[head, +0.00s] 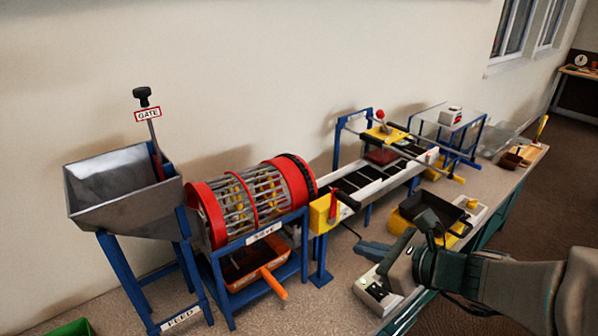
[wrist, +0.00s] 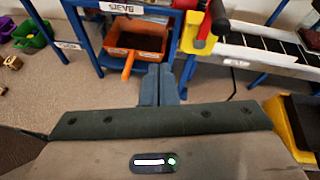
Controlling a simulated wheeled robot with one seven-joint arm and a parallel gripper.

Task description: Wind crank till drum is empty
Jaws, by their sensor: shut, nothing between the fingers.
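The sieve drum (head: 250,198), a barred cage with red rings, lies on a blue frame at the left centre of the head view. Yellow pieces (head: 238,190) show inside through its bars. The red handle (wrist: 204,24) also shows at the top of the wrist view. My gripper (head: 364,248) is shut and empty, in front of and below the crank, apart from it. In the wrist view, its fingers (wrist: 159,72) are together, pointing towards the blue frame.
A grey hopper (head: 122,190) with a gate lever stands left of the drum. An orange tray (head: 262,272) with dark contents sits under it, its handle sticking out. A conveyor (head: 380,178) runs right. A black bin (head: 428,208) and a control box (head: 378,296) lie near my arm.

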